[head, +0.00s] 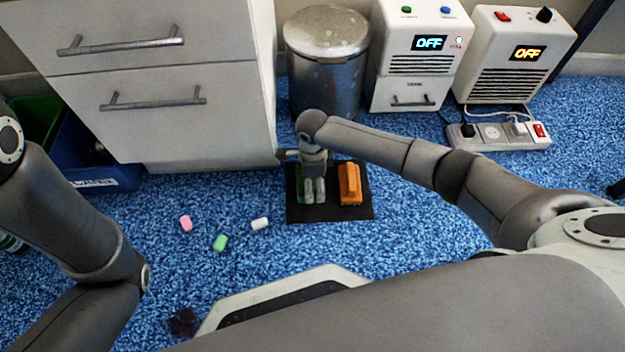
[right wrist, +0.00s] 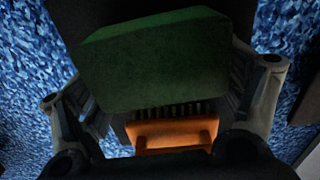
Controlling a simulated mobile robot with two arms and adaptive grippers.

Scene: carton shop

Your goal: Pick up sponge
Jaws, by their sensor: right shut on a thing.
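The green sponge (right wrist: 155,62) is a block that fills the upper middle of the right wrist view, between the fingers of my right gripper. My right gripper (head: 314,190) is shut on it, low over a black mat (head: 300,214) on the floor. In the head view the sponge (head: 300,182) shows only as a green sliver beside the fingers, and the rest is hidden. My left arm shows at the left of the head view, but its gripper is not in view.
An orange brush-like object (head: 350,184) lies on the mat, right of the gripper. Pink (head: 186,223), green (head: 220,243) and white (head: 260,223) pieces lie on blue carpet. A drawer cabinet (head: 160,75), metal bin (head: 327,80), power strip (head: 495,145) and blue crate (head: 95,182) stand around.

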